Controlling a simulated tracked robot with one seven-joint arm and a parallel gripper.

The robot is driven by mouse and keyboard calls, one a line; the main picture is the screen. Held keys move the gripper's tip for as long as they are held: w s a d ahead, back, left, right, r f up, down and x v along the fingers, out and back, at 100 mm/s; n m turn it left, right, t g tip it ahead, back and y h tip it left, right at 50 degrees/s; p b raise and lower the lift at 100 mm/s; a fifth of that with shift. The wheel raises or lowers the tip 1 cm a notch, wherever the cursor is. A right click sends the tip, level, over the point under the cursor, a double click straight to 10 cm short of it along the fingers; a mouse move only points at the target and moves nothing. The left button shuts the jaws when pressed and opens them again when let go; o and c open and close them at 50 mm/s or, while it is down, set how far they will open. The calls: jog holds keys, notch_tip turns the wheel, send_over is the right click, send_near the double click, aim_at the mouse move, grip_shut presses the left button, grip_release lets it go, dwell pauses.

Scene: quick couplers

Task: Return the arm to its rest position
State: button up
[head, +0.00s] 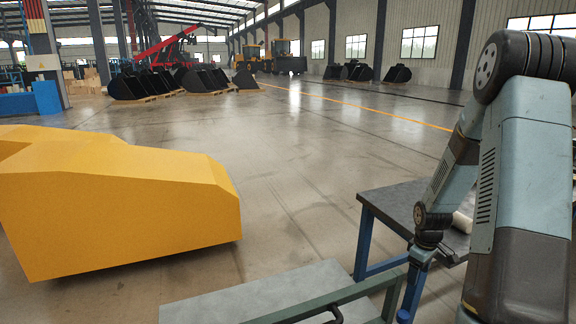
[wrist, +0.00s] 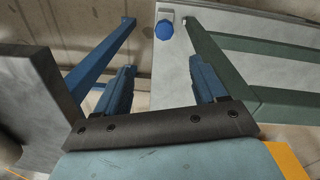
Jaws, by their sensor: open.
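My arm (head: 520,170) reaches down at the right of the head view, its wrist (head: 427,245) low beside a blue-framed table. In the wrist view my gripper (wrist: 164,78) is open, its two blue fingers wide apart with nothing between them. Beyond the fingertips, a round blue cap (wrist: 164,32) sits on a pale grey surface. It is apart from the fingers.
A dark-topped table (head: 395,200) with blue legs stands beside my arm; a pale cylinder (head: 462,222) lies on it. A green-railed grey bench (head: 265,292) is in front. A large yellow block (head: 120,205) stands left. The floor beyond is open.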

jog(key=s+a+r+m+t+h, duration=0.15)
jog(key=s+a+r, duration=0.3)
jog(key=r, duration=0.75)
jog(key=s+a+r+m+t, duration=0.1)
jog(key=s+a+r+m, duration=0.15)
jog(key=a+r, duration=0.65)
jog(key=s+a+r+m+t+y, duration=0.1)
jog(key=s+a+r, duration=0.1)
jog(key=s+r, duration=0.5)
jog(key=s+a+r+m+t+y, duration=0.1)
jog(key=s+a+r+m, duration=0.1)
jog(key=s+r, duration=0.5)
jog(key=s+a, duration=0.1)
jog(key=s, duration=0.2)
jog(key=shift+s+a+r+t, duration=0.25)
jog(key=shift+s+r+t, duration=0.05)
jog(key=shift+s+t, duration=0.05)
jog(key=shift+c, duration=0.3)
dwell(1.0)
